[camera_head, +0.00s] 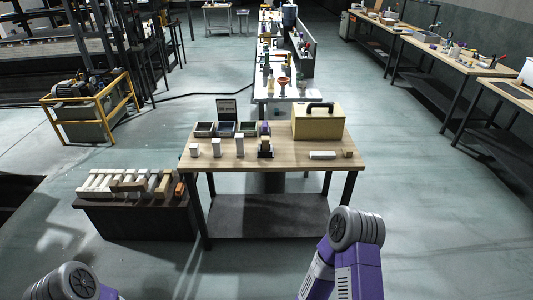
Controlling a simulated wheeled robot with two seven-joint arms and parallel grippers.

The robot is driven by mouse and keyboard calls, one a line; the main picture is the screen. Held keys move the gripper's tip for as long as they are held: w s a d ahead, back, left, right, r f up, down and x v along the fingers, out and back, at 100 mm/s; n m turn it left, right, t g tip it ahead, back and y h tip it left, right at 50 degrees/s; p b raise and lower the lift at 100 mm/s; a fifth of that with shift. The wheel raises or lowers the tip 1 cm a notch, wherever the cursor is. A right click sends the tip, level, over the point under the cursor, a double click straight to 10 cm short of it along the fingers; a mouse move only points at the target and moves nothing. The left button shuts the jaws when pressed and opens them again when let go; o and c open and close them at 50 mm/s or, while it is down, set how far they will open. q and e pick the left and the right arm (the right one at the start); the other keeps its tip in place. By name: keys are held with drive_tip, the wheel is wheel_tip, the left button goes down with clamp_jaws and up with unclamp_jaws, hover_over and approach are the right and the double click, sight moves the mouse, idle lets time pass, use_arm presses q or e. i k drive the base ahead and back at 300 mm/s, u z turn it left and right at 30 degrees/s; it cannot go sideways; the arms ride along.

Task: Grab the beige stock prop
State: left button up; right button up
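A low dark stand (150,218) left of the wooden table holds a row of white bars (100,183). Two beige bars lie among them: one beige bar (128,187) lies across the white ones, and another beige bar (162,186) lies at the right of the row. I cannot tell for certain which is the stock prop. Several white posts (216,147) stand upright on the table, and a small tan block (348,154) sits near its right end. Only links of my arms show at the bottom edge; neither gripper is in view.
The wooden table (290,166) stands ahead, with a tan case (318,123), dark trays (226,128) and a white bar (322,155) on it. An orange-brown block (179,189) lies at the stand's right end. Floor in front is clear.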

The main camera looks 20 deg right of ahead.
sight(265, 139)
drive_tip(key=u, duration=0.6)
drive_tip(key=i, duration=0.7)
drive_tip(key=u, duration=0.4)
drive_tip(key=i, duration=0.85)
drive_tip(key=z, duration=0.4)
